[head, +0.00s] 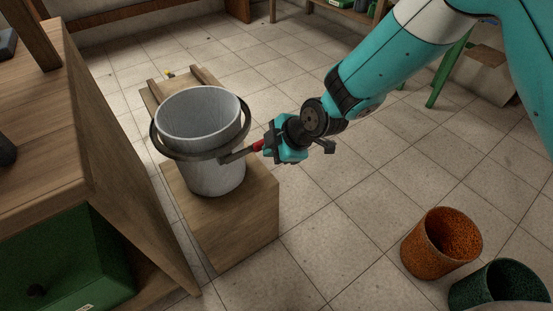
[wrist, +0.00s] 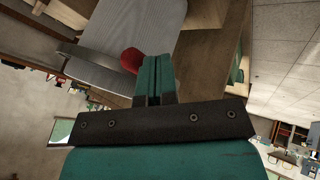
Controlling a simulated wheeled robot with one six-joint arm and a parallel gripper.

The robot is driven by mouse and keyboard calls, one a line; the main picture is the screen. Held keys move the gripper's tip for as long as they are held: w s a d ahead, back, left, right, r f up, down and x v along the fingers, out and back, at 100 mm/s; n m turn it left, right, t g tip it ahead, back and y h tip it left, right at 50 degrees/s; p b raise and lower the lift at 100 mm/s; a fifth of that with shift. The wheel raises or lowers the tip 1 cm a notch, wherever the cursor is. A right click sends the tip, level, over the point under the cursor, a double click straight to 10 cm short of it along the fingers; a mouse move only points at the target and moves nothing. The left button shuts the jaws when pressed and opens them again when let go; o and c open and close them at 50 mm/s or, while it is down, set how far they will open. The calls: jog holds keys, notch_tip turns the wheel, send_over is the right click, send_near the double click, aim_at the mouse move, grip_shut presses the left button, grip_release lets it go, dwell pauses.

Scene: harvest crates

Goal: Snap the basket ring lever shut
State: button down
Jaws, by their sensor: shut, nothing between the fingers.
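A pale grey basket (head: 213,177) stands upright on a wooden block, with a dark ring (head: 178,151) around it below the rim. A lever (head: 238,154) with a red tip (head: 257,145) sticks out from the ring on its right side. My gripper (head: 268,147) is shut and empty, its fingertips at the red tip. In the wrist view, the closed teal fingers (wrist: 153,78) are beside the red tip (wrist: 131,60), and the basket wall (wrist: 135,25) is behind it. I cannot tell whether the fingers touch the tip.
The wooden block (head: 240,225) bears the basket. A wooden shelf (head: 80,110) with a green crate (head: 70,262) stands at the left. An orange bucket (head: 430,258) and a dark green bucket (head: 485,290) are at lower right. Tiled floor between is clear.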

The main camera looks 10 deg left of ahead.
jog(key=shift+w, duration=0.35)
jog(key=shift+a, duration=0.2)
jog(key=shift+s+r, duration=0.1)
jog(key=shift+s, duration=0.05)
